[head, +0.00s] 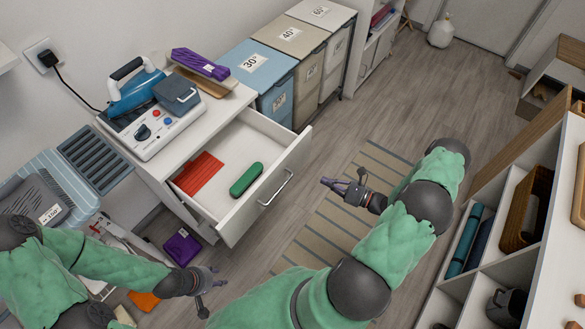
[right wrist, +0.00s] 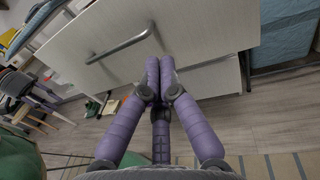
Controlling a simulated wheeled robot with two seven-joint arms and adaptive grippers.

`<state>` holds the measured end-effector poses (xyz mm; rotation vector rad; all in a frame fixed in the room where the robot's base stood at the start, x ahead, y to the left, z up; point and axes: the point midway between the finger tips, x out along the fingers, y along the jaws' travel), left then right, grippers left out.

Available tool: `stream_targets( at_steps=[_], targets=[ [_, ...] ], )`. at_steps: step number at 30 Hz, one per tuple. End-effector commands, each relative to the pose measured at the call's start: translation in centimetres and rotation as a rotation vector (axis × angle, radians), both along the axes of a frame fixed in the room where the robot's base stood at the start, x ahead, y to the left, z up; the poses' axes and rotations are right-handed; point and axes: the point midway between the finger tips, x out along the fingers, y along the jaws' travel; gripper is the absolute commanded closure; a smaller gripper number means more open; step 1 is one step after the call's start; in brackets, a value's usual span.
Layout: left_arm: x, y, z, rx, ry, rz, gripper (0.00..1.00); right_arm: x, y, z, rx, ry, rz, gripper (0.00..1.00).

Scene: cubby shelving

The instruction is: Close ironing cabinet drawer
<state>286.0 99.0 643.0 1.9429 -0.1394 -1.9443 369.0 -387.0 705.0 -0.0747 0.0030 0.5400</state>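The white ironing cabinet (head: 158,172) stands at the left in the head view, with its upper drawer (head: 228,214) pulled well out. A red ribbed piece (head: 199,174) and a green rounded case (head: 246,179) lie in the drawer. A bar handle (head: 275,188) runs along its front; the drawer front (right wrist: 195,40) and handle (right wrist: 120,44) also fill the upper right wrist view. My left gripper (head: 206,287) appears open and empty, below the drawer at the left.
A control unit with a blue iron (head: 137,94) stands on the cabinet top. Labelled laundry bins (head: 258,68) stand behind it. A purple box (head: 182,246) lies on the floor below the drawer. Cubby shelving (head: 490,254) lines the right. Floor with a striped mat (head: 327,225) lies between.

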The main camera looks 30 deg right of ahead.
Motion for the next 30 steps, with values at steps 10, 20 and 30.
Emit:
stream_targets(
  at_steps=[10, 20, 30],
  targets=[
    [0.0, 0.0, -0.5, 0.0, 0.0, -0.001, 0.6, 0.7, -2.8, -0.4, 0.075, 0.01, -0.15, 1.0],
    [0.0, 0.0, -1.9, 0.0, 0.0, -0.001, 0.6, 6.1, -0.4, -0.5, 0.072, 0.009, -0.145, 1.0],
    [0.0, 0.0, -3.4, 0.0, 0.0, 0.0, 0.6, 11.2, 1.7, -0.5, 0.072, 0.01, -0.146, 1.0]
  ],
)
